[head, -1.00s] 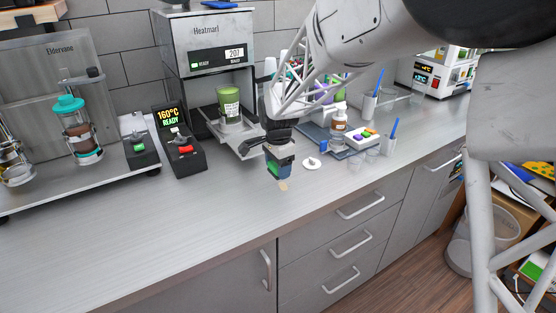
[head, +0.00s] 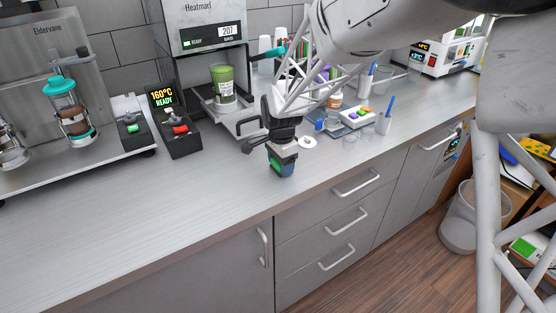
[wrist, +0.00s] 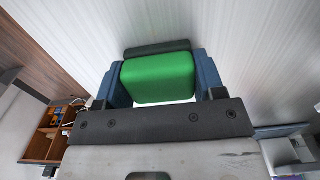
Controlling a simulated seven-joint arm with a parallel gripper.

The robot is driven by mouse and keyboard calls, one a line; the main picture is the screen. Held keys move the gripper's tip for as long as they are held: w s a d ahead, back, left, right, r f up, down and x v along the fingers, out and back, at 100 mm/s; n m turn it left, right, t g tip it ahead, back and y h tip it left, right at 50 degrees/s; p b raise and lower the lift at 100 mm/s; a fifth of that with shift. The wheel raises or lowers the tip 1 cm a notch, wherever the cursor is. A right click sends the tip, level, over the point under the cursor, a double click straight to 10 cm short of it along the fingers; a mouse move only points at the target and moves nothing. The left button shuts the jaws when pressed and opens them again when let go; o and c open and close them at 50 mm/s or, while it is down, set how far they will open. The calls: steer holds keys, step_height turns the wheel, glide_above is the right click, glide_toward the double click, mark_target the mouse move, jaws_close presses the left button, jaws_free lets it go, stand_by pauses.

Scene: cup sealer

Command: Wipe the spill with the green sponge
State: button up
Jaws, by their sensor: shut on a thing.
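The green sponge (wrist: 158,78) sits between the two blue fingers of my gripper (wrist: 158,85) in the wrist view, with a dark band along its far edge. In the head view, my gripper (head: 281,164) is shut on the sponge, low over the counter near its front edge. Only a small green part of the sponge (head: 276,166) shows there. I cannot tell whether the sponge touches the counter. No spill is visible now in either view; the counter right under the gripper is hidden.
A small white disc (head: 307,143) lies just right of my gripper. A control box (head: 178,135) stands left. The counter (head: 130,205) at front left is clear.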

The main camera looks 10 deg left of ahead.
steer(key=shift+w+a+r, duration=0.2)
steer(key=shift+w+a, duration=0.1)
steer(key=shift+w, duration=0.05)
steer(key=shift+w+a+f, duration=0.15)
steer(key=shift+w+a, duration=0.4)
steer(key=shift+a, duration=0.05)
steer(key=shift+w+a+f, duration=0.2)
steer(key=shift+w+a, duration=0.05)
steer(key=shift+w+a+r, duration=0.25)
steer(key=shift+w+f, duration=0.15)
steer(key=shift+w, duration=0.05)
steer(key=shift+w+d+r, duration=0.2)
steer(key=shift+d, duration=0.15)
steer(key=shift+s+d+f, duration=0.3)
steer(key=shift+s+d, duration=0.55)
steer(key=shift+s, duration=0.1)
steer(key=shift+s+d+r, duration=0.2)
steer(key=shift+s+d, duration=0.1)
steer(key=shift+s+d+f, duration=0.1)
steer(key=shift+s+d, duration=0.15)
steer(key=shift+w+a+r, duration=0.2)
steer(key=shift+w+a, duration=0.2)
steer(key=shift+w+a+f, duration=0.15)
steer(key=shift+w+a, duration=0.9)
step_height(320, 180, up, 8)
